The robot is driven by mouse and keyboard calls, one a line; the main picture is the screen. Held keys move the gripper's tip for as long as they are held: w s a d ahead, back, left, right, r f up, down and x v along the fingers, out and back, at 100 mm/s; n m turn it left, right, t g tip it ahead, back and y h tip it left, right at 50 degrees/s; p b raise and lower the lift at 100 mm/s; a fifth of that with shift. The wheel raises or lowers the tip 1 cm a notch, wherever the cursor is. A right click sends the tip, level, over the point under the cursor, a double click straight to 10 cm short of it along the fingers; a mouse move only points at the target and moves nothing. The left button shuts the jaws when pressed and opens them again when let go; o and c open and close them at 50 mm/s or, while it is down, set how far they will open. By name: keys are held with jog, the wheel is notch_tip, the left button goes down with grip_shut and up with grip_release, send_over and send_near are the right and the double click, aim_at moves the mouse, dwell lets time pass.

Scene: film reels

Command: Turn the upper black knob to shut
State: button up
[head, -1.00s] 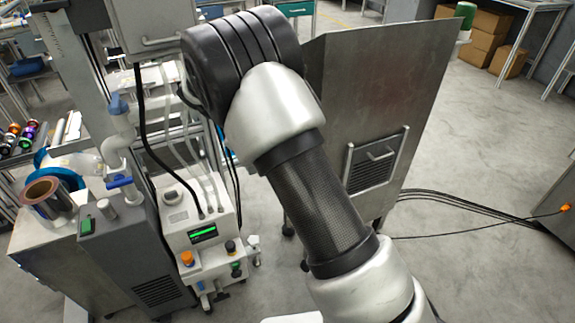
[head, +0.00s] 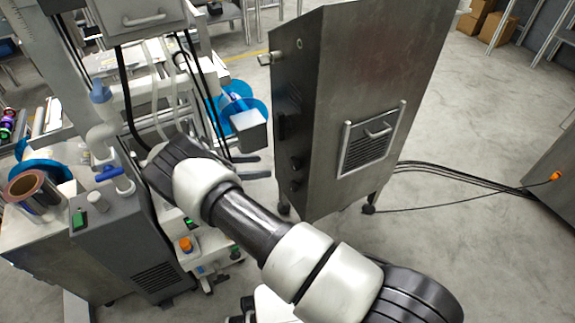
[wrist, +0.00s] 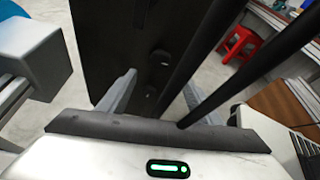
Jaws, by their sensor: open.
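The tall metal cabinet (head: 345,80) has a dark left face with two small black knobs, one above the other. The upper black knob (head: 296,163) and the lower black knob (head: 297,185) show small in the head view. In the wrist view the dark face fills the middle, with the upper knob (wrist: 160,58) and the lower knob (wrist: 151,92) on it. My gripper (wrist: 160,88) is open and faces them, its fingers framing the lower knob in the picture, with nothing between them. I cannot tell its distance to the face. My arm hides the gripper in the head view.
Two dark cables or bars (wrist: 250,70) cross the wrist view close to the right finger. A grey box (wrist: 30,55) is at the left. The white machine with an orange knob (head: 186,244) stands left of the cabinet. Floor cables (head: 440,170) trail right.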

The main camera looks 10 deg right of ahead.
aim_at(292, 165)
jog(key=b+x, duration=0.1)
jog(key=x, duration=1.1)
jog(key=shift+c, duration=0.3)
jog(key=shift+a, duration=0.1)
jog(key=c, duration=1)
